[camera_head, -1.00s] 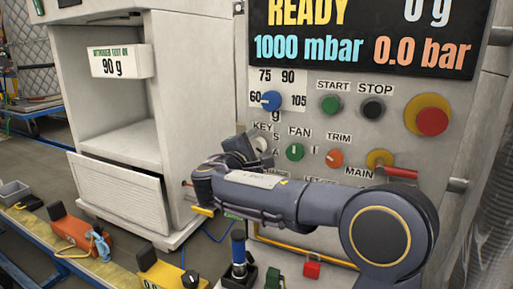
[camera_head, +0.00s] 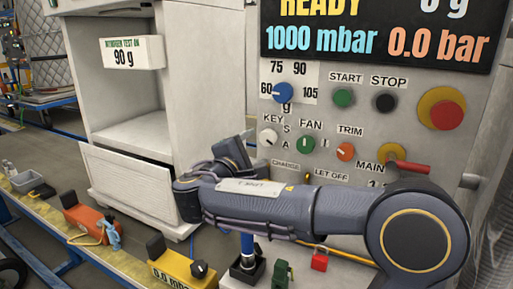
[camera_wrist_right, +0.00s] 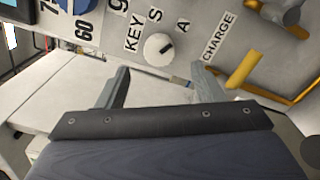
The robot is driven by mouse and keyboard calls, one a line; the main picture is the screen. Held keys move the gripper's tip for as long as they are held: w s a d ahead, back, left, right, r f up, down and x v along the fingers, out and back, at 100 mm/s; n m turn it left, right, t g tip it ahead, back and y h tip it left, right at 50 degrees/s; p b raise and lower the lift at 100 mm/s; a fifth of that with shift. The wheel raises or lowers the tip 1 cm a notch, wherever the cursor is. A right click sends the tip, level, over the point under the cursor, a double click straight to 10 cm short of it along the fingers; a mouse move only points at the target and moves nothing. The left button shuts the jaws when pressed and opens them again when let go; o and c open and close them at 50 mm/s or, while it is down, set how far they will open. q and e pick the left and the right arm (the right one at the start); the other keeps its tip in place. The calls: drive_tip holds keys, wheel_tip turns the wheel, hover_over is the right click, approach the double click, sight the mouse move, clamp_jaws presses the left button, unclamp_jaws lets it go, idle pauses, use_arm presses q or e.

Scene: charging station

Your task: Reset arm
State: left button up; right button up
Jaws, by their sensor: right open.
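My right arm comes in from the right in the head view and ends in my right gripper (camera_head: 234,152), in front of the grey control panel (camera_head: 420,145). In the right wrist view the gripper (camera_wrist_right: 158,82) is open, with two grey fingers apart and nothing between them. The white KEY knob (camera_head: 268,137) is just right of the gripper in the head view. In the wrist view the knob (camera_wrist_right: 158,47) shows beyond the gap between the fingers, apart from them. My left gripper is not in view.
A white cabinet (camera_head: 188,100) with a tilted lower front stands left of the panel. Below are a yellow gauge box (camera_head: 180,268), an orange device (camera_head: 85,220), a blue-handled tool (camera_head: 247,245) and a red padlock (camera_head: 319,260). A yellow lever (camera_wrist_right: 243,68) sits beside the CHARGE label.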

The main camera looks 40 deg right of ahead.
idle(0.4)
drive_tip(key=s+d+f+m+g+y, duration=0.1)
drive_tip(key=s+f+m+g+y, duration=0.3)
drive_tip(key=s+f+y, duration=0.75)
drive_tip(key=s+a+f+m+y, duration=0.25)
drive_tip(key=s+a+f, duration=0.25)
drive_tip(key=s+f, duration=0.4)
drive_tip(key=s+a+f+m+t+y, duration=0.1)
drive_tip(key=s+a+f+m+y, duration=0.15)
drive_tip(key=a, duration=0.25)
drive_tip(key=s+a+f+m+y, duration=0.1)
drive_tip(key=a+m+y, duration=0.2)
drive_tip(key=a, duration=0.3)
wheel_tip(320, 180, up, 16)
drive_tip(key=p, duration=1.6)
drive_tip(key=shift+s+a, duration=0.15)
drive_tip(key=shift+a, duration=0.1)
